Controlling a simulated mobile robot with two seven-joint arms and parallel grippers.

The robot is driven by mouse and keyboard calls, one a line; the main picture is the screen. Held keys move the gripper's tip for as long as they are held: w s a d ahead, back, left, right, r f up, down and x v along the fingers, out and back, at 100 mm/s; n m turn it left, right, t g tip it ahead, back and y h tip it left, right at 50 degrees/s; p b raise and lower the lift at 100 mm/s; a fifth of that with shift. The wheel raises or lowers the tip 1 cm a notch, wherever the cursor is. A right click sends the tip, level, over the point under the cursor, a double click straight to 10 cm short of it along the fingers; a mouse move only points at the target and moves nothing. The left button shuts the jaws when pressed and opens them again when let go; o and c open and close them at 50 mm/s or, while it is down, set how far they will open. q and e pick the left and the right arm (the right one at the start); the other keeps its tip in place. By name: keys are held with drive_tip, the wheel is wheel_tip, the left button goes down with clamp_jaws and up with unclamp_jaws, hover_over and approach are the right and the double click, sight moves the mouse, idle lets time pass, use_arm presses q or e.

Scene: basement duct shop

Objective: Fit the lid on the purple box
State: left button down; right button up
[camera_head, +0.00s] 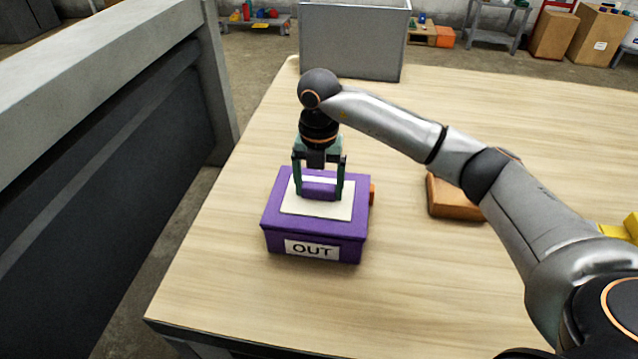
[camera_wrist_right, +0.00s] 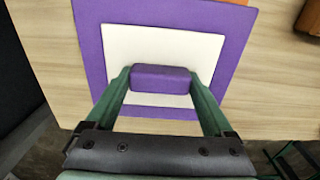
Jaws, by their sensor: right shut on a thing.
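The purple box (camera_head: 340,248) stands on the wooden table and bears a white "OUT" label on its front. The purple lid (camera_head: 277,200) with a white panel on top sits over the box, and its edges look roughly lined up with the box walls; whether it is fully seated I cannot tell. My right gripper (camera_head: 318,192) comes down from above and is shut on the lid's purple handle. In the right wrist view the handle (camera_wrist_right: 161,78) lies between the two green fingers, with the lid (camera_wrist_right: 90,50) beneath. My left gripper is not in view.
The table (camera_head: 240,300) has bare wood in front of the box. An orange-brown block (camera_head: 372,194) shows just behind the box's right side. A brown wooden piece (camera_head: 452,200) lies further right, partly behind my arm. A grey bin (camera_head: 352,45) stands at the far edge.

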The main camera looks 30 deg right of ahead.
sight(320, 186)
drive_tip(key=shift+f, duration=0.2)
drive_tip(key=o, duration=1.2)
drive_tip(key=shift+r, duration=0.1)
wheel_tip(320, 186, up, 13)
drive_tip(key=shift+r+p, duration=0.1)
drive_tip(key=shift+p, duration=0.2)
drive_tip(key=shift+s, duration=0.1)
